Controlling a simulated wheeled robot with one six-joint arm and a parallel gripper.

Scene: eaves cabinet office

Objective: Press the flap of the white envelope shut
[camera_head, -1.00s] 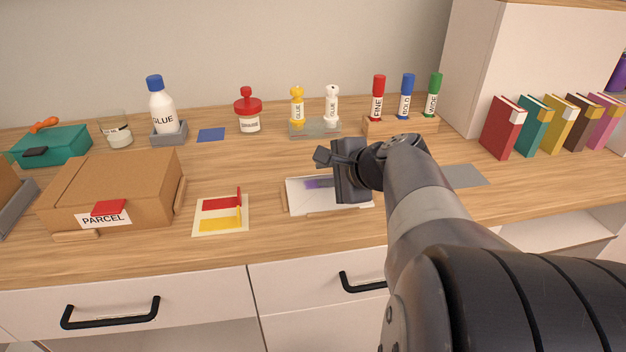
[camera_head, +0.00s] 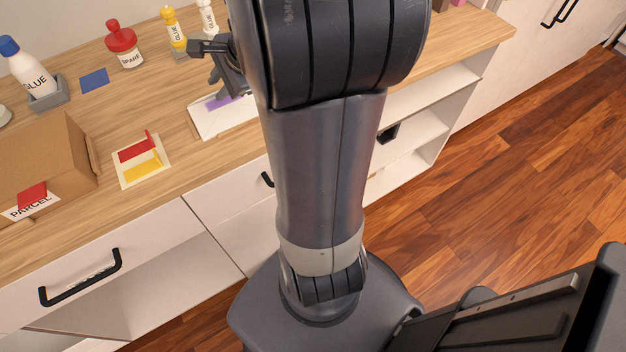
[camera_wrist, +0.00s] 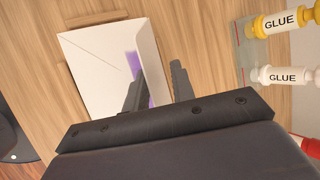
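The white envelope (camera_head: 210,120) lies on the wooden counter, partly hidden by my arm in the head view. It also shows in the wrist view (camera_wrist: 88,72), with a diagonal crease line on its face. A white panel that looks like its flap (camera_wrist: 147,45) is on the right side, with a purple strip (camera_wrist: 152,92) along it. I cannot tell how far the flap is raised. My gripper (camera_wrist: 158,86) is over the flap side, its two fingers apart with nothing between them. Whether a finger touches the paper is unclear. In the head view my gripper (camera_head: 212,62) is partly hidden.
A cardboard parcel (camera_head: 40,160) and a card with red and yellow patches (camera_head: 142,172) lie left of the envelope. Glue bottles (camera_head: 175,30) and a red-topped spare pot (camera_head: 124,45) stand behind. Drawers with black handles (camera_head: 80,278) are below the counter edge.

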